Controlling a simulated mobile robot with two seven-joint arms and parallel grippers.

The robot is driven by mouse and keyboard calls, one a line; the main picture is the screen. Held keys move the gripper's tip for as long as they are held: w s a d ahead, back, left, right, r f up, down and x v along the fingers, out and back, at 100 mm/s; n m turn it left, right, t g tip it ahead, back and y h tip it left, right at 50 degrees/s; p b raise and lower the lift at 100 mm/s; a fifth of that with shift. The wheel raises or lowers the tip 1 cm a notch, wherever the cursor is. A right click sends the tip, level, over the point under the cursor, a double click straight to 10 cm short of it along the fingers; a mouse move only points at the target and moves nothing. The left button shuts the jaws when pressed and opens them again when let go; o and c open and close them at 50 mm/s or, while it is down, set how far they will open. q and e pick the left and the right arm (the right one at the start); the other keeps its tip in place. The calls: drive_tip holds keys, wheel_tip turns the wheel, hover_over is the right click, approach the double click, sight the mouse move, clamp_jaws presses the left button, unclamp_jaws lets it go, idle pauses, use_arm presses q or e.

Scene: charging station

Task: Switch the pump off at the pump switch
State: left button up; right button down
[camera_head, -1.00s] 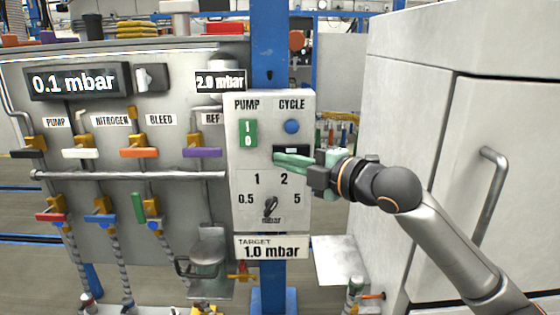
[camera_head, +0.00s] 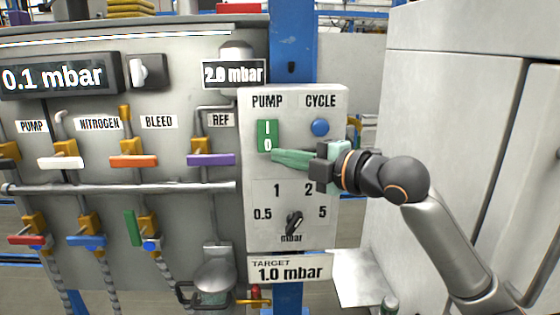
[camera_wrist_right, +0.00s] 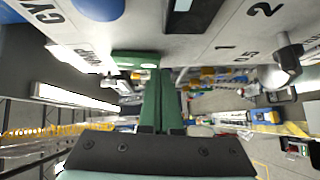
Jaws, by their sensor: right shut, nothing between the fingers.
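The pump switch (camera_head: 267,136) is a green rocker marked I and 0 under the PUMP label on the white control panel (camera_head: 255,200). In the right wrist view the green switch (camera_wrist_right: 135,58) is just beyond the fingertips. My right gripper (camera_head: 275,155) is shut and empty, with its green fingers pointing left across the panel. Its tips are at the lower end of the switch, near the 0; I cannot tell whether they touch it. The fingers also show in the right wrist view (camera_wrist_right: 158,75). My left gripper is not in view.
The blue CYCLE button (camera_head: 320,127) is right of the switch, above my gripper. A dial (camera_head: 294,223) sits lower on the panel. Valves with coloured handles and a pipe (camera_head: 120,188) fill the left. A large grey cabinet (camera_head: 450,110) stands at right.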

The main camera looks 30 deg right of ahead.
drive_tip(key=shift+w, duration=0.25)
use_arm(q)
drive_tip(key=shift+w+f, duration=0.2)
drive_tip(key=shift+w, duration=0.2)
use_arm(e)
drive_tip(key=shift+s, duration=0.1)
use_arm(q)
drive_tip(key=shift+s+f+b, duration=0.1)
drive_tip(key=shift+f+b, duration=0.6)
drive_tip(key=shift+b, duration=0.05)
use_arm(e)
drive_tip(key=shift+w+d+f+n+t, duration=0.2)
drive_tip(key=shift+w+n+t, duration=0.1)
drive_tip(key=shift+w+t, duration=0.15)
